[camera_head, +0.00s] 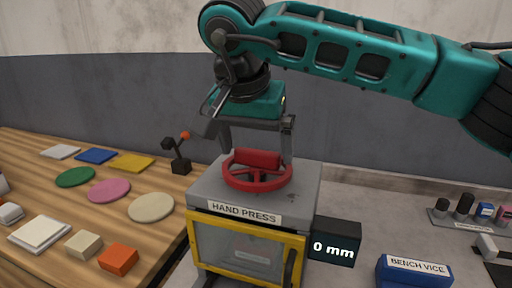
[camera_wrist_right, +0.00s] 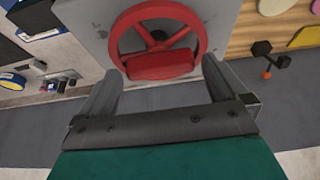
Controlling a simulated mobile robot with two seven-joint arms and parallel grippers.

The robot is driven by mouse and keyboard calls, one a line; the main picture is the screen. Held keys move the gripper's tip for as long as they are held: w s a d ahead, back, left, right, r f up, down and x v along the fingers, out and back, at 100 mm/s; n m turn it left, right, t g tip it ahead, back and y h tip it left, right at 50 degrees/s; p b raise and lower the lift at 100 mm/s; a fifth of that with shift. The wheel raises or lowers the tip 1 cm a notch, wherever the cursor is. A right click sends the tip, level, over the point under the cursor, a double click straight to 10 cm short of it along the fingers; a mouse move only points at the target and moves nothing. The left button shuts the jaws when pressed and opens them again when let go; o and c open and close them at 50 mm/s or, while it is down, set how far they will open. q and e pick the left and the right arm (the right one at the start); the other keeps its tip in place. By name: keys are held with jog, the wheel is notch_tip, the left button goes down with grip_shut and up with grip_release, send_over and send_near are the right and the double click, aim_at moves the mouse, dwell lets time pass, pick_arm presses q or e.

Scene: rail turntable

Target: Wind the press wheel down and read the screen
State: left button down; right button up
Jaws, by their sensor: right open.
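The red press wheel (camera_head: 243,182) lies flat on top of the grey hand press (camera_head: 204,187), with a thick red bar across it. My right gripper (camera_head: 257,147) is above the wheel, pointing down, and is open. In the right wrist view the open fingers (camera_wrist_right: 160,82) stand on either side of the wheel's red bar (camera_wrist_right: 160,66), with nothing gripped. I cannot tell whether they touch it. The dark screen (camera_head: 336,243) at the press's right side reads "0 mm". My left gripper is not in view.
A yellow-framed clear door (camera_head: 245,267) fronts the press. A blue bench vice (camera_head: 412,274) and a rack of small parts (camera_head: 465,213) stand to the right. A wooden table (camera_head: 122,224) at left holds coloured discs and blocks. A small dark stand with an orange ball (camera_head: 185,135) is behind the press's left side.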

jog(key=shift+w+f, duration=0.2)
jog(key=shift+f, duration=0.3)
jog(key=c, duration=0.8)
jog(key=shift+c, duration=0.2)
jog(key=shift+r+m, duration=0.1)
jog(key=shift+m, duration=0.2)
